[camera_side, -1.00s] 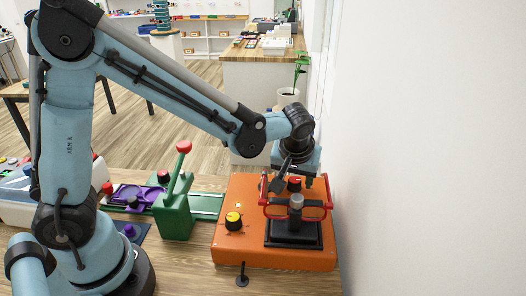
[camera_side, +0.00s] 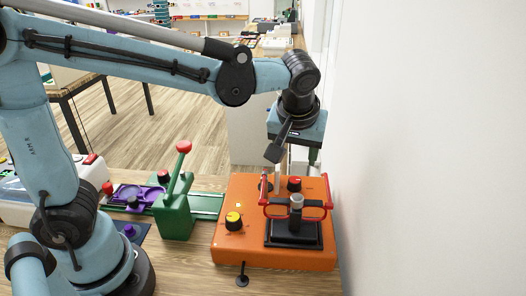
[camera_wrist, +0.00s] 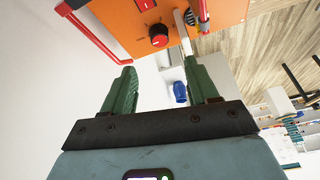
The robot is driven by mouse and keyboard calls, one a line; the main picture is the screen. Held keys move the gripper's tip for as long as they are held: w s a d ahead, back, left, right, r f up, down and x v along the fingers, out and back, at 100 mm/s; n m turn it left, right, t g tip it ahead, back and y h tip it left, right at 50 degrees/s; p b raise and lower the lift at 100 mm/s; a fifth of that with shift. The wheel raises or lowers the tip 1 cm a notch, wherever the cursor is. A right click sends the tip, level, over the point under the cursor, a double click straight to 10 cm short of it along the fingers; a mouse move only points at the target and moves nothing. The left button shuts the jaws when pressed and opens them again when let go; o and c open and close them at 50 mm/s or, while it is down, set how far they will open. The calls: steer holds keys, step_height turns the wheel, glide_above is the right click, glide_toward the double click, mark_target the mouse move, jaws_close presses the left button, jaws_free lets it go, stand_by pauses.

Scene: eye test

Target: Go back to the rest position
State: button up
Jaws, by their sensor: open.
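My gripper (camera_side: 304,158) hangs above the back of the orange control box (camera_side: 240,259), clear of its top in the side view. In the wrist view its two green fingers (camera_wrist: 161,78) stand apart with nothing between them. The orange box (camera_wrist: 125,18) shows past the fingertips, with a red knob (camera_wrist: 158,36), a pale upright lever (camera_wrist: 183,32) and a red bar handle (camera_wrist: 88,36). In the side view the box also carries a yellow-topped black knob (camera_side: 234,221) and a grey-topped stick (camera_side: 297,203) on a black base.
A white wall (camera_side: 430,150) stands close on the right. A green stand with a red-knobbed lever (camera_side: 176,214) and a purple tray (camera_side: 130,193) are left of the box. A back counter (camera_side: 250,75) stands behind. The air above the box's front is clear.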

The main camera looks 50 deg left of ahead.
steer(key=shift+v, duration=0.8)
steer(key=s+a+m, duration=0.1)
steer(key=s+a+h, duration=0.1)
steer(key=a, duration=0.1)
steer(key=s+a+m+t, duration=0.1)
steer(key=s, duration=0.1)
steer(key=shift+a+f+m, duration=0.15)
steer(key=shift+f+m, duration=0.15)
steer(key=s+a+f+m+t+h, duration=0.1)
steer(key=s+a+f+m+t, duration=0.1)
steer(key=s+a+f+m, duration=0.1)
steer(key=shift+s+a+m+t+h, duration=0.3)
steer(key=shift+s+a+m+h, duration=0.15)
steer(key=shift+s, duration=0.7)
